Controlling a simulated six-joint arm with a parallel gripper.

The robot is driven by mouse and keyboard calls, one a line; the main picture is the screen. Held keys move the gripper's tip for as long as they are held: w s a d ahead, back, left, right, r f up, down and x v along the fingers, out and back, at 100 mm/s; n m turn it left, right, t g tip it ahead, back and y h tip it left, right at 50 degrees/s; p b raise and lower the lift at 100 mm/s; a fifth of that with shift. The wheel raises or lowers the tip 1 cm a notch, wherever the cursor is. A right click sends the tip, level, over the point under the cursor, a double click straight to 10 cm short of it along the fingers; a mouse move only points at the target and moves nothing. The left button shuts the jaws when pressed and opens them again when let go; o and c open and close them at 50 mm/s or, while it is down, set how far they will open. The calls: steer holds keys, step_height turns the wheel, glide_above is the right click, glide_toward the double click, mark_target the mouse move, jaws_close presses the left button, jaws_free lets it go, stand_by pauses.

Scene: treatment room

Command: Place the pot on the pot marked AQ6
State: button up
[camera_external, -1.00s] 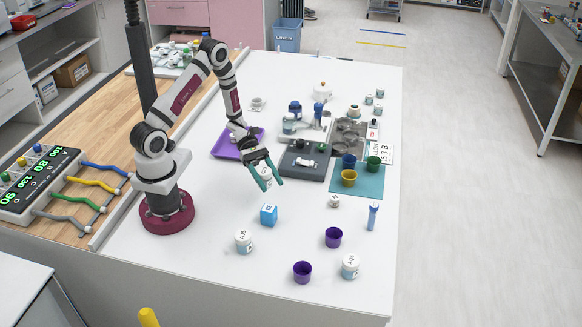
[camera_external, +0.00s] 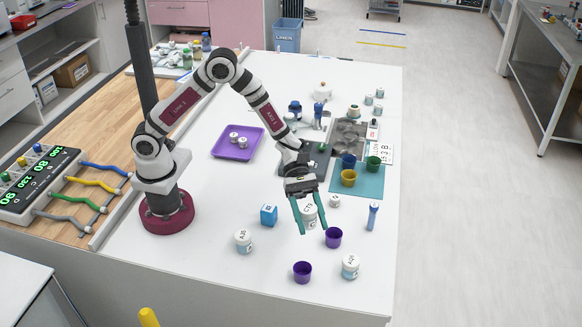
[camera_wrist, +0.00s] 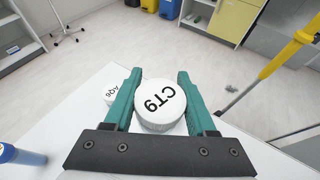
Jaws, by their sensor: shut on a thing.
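My gripper (camera_external: 312,231) is shut on a white pot with a lid marked CT9 (camera_external: 309,216). In the wrist view the CT9 lid (camera_wrist: 160,100) sits upright between the two teal fingers. The pot marked AQ6 (camera_wrist: 111,92) shows behind the left finger, partly hidden by it. In the external view it looks to be the white-lidded pot (camera_external: 350,267) near the table's front right, to the right of and nearer the camera than my gripper. Its lid is clear. The held pot appears to be above the table, apart from the AQ6 pot.
Two purple cups (camera_external: 333,238) (camera_external: 302,272) stand close to my gripper. A blue-capped tube (camera_external: 373,216) stands right.

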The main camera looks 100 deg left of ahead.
steer(key=w+d+r+m+g, duration=0.1)
steer(key=w+d+r, duration=0.1)
steer(key=d, duration=0.4)
steer(key=w+d+r, duration=0.2)
steer(key=w+d, duration=0.1)
steer(key=d, duration=0.3)
glide_above(350, 267)
steer(key=w, duration=0.1)
step_height(350, 267, down, 7)
step_height(350, 267, down, 4)
steer(key=shift+w+d+r+h, duration=0.1)
steer(key=shift+h, duration=0.2)
steer(key=o, duration=1.4)
steer(key=shift+c, duration=0.2)
